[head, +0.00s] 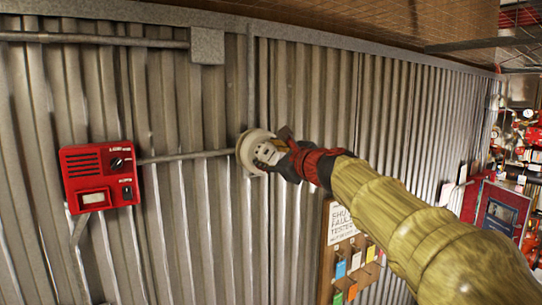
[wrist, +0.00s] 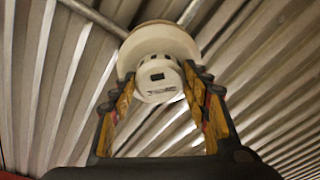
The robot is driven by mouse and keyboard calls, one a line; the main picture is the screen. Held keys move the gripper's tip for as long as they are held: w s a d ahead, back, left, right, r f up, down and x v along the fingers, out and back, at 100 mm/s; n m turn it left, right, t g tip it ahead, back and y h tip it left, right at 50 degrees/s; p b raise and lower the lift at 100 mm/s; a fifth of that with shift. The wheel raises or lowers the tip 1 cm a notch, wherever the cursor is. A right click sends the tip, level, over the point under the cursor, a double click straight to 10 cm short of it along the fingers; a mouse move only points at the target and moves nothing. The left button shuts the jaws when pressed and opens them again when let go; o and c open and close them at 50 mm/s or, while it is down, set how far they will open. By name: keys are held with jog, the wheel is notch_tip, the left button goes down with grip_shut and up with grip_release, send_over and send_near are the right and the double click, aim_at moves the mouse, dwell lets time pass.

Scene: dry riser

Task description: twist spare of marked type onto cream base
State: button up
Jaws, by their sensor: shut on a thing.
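The cream base (head: 248,147) is a round disc on the corrugated metal wall, at the end of a conduit. In the wrist view the cream base (wrist: 158,42) sits at the top middle. A white detector head (head: 266,152) with dark slots is at the base's face. It also shows in the wrist view (wrist: 157,82), with a small dark window and a printed label too small to read. My gripper (head: 282,150) is shut on the detector head, one finger on each side. The head looks touching or very close to the base; I cannot tell whether it is seated.
A red panel (head: 99,175) with a grille and knobs hangs on the wall to the left. A conduit (head: 185,156) runs from it to the base. A board (head: 346,255) with coloured tags hangs below my arm. Red equipment (head: 500,205) stands at the far right.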

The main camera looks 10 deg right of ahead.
jog(key=shift+w+a, duration=0.2)
jog(key=shift+w, duration=0.45)
jog(key=o, duration=1.6)
jog(key=shift+o, duration=0.6)
jog(key=shift+s, duration=0.1)
jog(key=f+v, duration=0.1)
jog(key=v, duration=1)
jog(key=shift+s+r, duration=0.4)
jog(key=shift+r, duration=0.15)
jog(key=shift+o, duration=0.2)
